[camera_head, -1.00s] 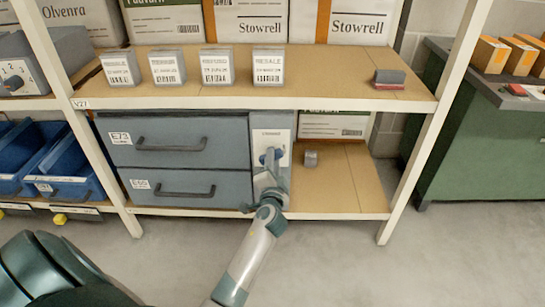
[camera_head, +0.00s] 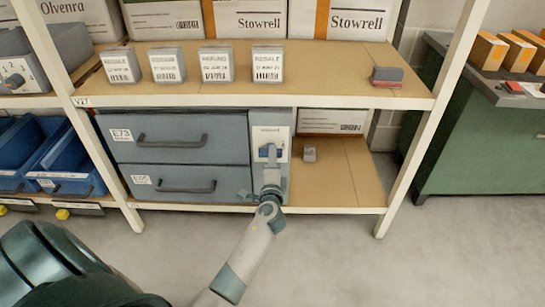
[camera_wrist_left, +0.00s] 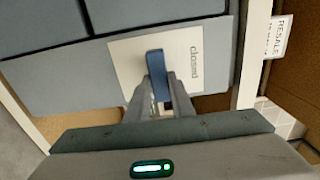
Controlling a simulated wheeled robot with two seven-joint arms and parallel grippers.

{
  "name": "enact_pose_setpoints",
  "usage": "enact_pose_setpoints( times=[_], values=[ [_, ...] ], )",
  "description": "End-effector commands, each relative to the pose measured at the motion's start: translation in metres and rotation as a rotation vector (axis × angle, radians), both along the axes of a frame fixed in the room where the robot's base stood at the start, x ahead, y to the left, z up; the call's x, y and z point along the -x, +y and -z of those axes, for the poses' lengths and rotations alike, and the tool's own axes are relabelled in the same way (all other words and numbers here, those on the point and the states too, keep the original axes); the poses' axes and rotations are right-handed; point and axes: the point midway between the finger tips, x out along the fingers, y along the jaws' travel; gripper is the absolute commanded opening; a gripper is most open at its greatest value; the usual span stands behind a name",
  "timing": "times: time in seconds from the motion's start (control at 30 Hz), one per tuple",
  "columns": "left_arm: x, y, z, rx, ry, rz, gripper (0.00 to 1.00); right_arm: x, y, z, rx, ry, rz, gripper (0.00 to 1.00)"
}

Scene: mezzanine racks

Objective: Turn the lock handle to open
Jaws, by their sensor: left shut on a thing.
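The lock handle (camera_head: 268,152) is a small blue bar on a pale plate (camera_head: 271,134) at the top of the grey panel right of two drawers. In the left wrist view the blue handle (camera_wrist_left: 156,72) stands out from the plate, its bar running parallel to the printed word, which seems to read "closed". My left gripper (camera_head: 270,168) reaches up to it from below. In the left wrist view its fingers (camera_wrist_left: 158,92) are shut on the handle, one on each side. The handle's base is partly hidden. My right gripper is not in view.
The grey drawers (camera_head: 180,140) fill the shelf left of the panel. White rack posts (camera_head: 415,150) stand at both sides. Blue bins (camera_head: 68,160) are at left, a green cabinet (camera_head: 480,140) at right.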

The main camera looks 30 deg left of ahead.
Motion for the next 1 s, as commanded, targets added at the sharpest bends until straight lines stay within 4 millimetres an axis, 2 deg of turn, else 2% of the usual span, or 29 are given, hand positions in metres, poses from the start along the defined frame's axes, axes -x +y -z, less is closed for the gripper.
enact_pose_setpoints(
  times=[0.2, 0.23, 0.3, 0.73, 1.0],
  values=[
    [0.0, 0.0, 0.0, -0.003, 0.001, 0.001, 0.0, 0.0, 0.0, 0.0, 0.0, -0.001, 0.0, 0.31],
    [0.0, 0.0, 0.0, -0.003, 0.001, 0.001, 0.23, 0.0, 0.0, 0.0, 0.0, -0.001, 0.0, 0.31],
    [0.0, 0.0, 0.0, -0.002, 0.0, 0.001, 0.39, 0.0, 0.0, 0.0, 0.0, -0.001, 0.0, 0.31],
    [0.003, -0.002, 0.001, 0.001, 0.001, 0.001, 0.39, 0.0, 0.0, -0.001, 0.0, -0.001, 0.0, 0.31],
    [0.026, -0.016, 0.001, 0.002, 0.001, 0.001, 0.39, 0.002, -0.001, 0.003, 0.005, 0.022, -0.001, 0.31]
  ],
)
